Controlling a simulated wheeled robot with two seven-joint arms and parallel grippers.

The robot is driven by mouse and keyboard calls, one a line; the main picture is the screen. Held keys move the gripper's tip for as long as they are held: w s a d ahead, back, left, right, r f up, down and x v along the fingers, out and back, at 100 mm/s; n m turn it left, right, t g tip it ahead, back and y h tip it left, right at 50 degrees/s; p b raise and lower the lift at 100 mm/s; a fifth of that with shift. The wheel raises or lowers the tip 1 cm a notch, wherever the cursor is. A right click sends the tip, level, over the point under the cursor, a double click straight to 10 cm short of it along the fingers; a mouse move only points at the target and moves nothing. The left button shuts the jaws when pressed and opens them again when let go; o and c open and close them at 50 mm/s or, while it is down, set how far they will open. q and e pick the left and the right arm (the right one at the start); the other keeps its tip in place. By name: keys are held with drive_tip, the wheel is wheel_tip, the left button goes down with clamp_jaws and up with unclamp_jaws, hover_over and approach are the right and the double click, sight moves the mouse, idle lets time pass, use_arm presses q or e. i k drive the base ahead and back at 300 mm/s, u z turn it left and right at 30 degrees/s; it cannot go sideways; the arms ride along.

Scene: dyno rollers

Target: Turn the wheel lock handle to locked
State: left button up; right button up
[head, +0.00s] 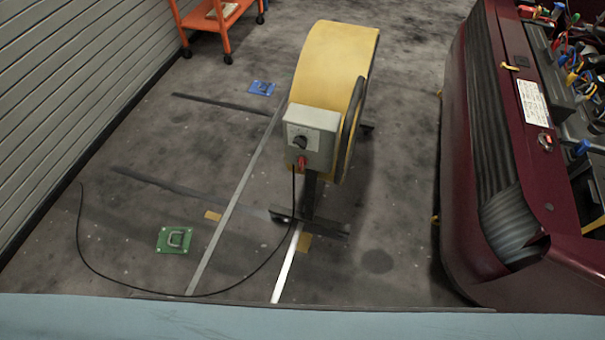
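I cannot make out a clear wheel lock handle. A yellow drum-shaped blower (325,62) stands on a dark post with a floor base. A grey box (318,122) on its near side carries a black knob (300,142) and a red plug or switch (302,162) below it. I cannot tell whether any of these is the lock handle or which setting the knob is at. Neither of my grippers shows in the head view.
A dark red car (480,210) with an open engine bay stands at the right. A black cable (82,250) loops over the floor. Green (172,240) and blue (261,88) floor plates lie at the left. An orange cart (226,40) stands at the back. A pale blue edge (250,318) spans the bottom.

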sight(301, 161)
drive_tip(key=u, duration=2.4)
drive_tip(key=i, duration=1.2)
drive_tip(key=z, duration=2.45)
